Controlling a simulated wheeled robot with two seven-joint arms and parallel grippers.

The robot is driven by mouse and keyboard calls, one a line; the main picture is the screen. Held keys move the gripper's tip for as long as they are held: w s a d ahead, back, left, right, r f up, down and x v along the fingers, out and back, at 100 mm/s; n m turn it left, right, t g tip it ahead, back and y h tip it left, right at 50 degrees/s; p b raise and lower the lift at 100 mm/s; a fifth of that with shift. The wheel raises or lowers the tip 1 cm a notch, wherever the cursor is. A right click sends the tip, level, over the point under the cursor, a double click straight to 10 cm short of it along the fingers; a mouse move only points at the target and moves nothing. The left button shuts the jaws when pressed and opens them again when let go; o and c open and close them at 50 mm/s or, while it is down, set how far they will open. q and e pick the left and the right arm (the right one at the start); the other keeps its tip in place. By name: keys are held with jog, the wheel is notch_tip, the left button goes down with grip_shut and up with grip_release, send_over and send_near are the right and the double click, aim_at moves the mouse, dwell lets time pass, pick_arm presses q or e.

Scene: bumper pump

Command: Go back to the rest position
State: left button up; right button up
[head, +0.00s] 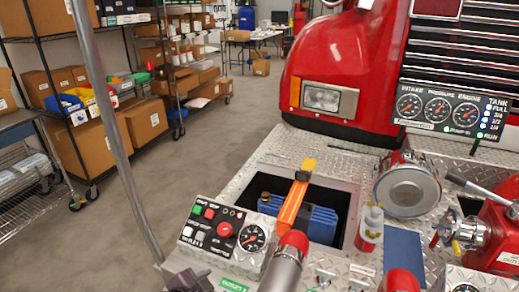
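Neither of my grippers can be made out in the head view. The red fire truck (334,62) stands behind a diamond-plate bumper deck (225,179). The deck has a rectangular opening with a blue unit (322,222) inside. An orange bar with a yellow end (294,201) stands tilted across the opening. A control box (217,230) with coloured buttons and a gauge sits left of it. A grey cylinder with a red end (283,264) is at the bottom edge. A dark part (188,282) at the bottom left is cut off, and I cannot tell what it is.
A round metal cap (408,190) and a red valve (495,235) are farther right. A grey pole (113,125) rises at the left. Shelves with boxes (145,120) line the left; the floor (240,110) between is clear.

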pick_arm(q)
jog(key=s+a+f+n+g+y, duration=0.1)
jog(key=s+a+n+g+y, duration=0.15)
jog(key=s+a+n, duration=0.4)
jog(key=s+a+f+n+g+y, duration=0.1)
jog(key=s+a+n+g+y, duration=0.2)
jog(key=s, duration=0.6)
notch_tip(320, 180, down, 27)
jog(key=d+g+h, duration=0.1)
jog(key=g+h, duration=0.1)
jog(key=s+a+f, duration=0.3)
jog(key=s+f, duration=1.7)
jog(key=s, duration=0.1)
jog(key=shift+s+f+m+g+y, duration=0.15)
jog(key=shift+f+m+g+y, duration=0.05)
jog(key=shift+m+g+y, duration=0.2)
jog(key=shift+a, duration=0.2)
